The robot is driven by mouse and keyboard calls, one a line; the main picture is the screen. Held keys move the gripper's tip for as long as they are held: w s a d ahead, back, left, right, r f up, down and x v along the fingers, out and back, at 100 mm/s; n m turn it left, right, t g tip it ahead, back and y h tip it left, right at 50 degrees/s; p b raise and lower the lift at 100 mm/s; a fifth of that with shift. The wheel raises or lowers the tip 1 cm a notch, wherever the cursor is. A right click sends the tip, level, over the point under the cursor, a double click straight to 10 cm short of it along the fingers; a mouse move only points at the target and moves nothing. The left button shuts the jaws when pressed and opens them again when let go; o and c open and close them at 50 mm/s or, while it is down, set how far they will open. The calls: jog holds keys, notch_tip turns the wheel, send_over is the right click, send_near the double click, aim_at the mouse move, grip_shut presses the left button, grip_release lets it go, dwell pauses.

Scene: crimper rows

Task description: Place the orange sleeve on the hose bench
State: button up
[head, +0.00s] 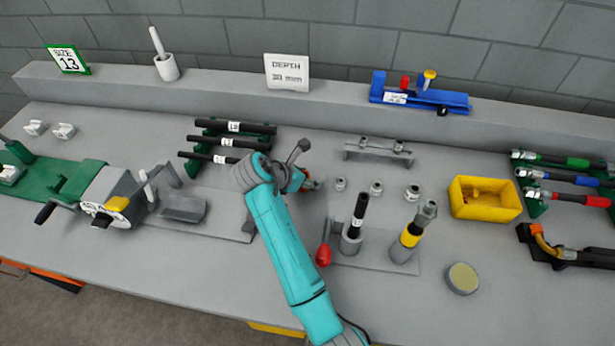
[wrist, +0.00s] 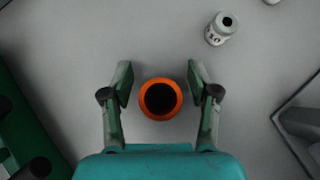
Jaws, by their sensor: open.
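The orange sleeve (wrist: 160,117) shows in the wrist view as an orange ring around a dark opening, seen end-on. My gripper (wrist: 160,84) is open, with one finger on each side of the sleeve and a visible gap on both sides. The hose bench (head: 235,285) is the long grey top in the head view, and its bare surface (wrist: 70,35) lies behind the sleeve in the wrist view. In the head view my arm mostly hides the sleeve. I cannot tell whether the sleeve's lower end touches the bench.
Small grey collars stand to the right, one marked 10 (wrist: 214,36). Black hoses (head: 227,142) lie in a green rack to the left. A grey plate with upright posts (head: 350,243) and a yellow bin (head: 486,212) are to the right. The front left of the bench is clear.

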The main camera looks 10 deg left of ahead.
jog(key=shift+r, duration=0.1)
jog(key=v, duration=1.2)
jog(key=shift+s+a, duration=0.1)
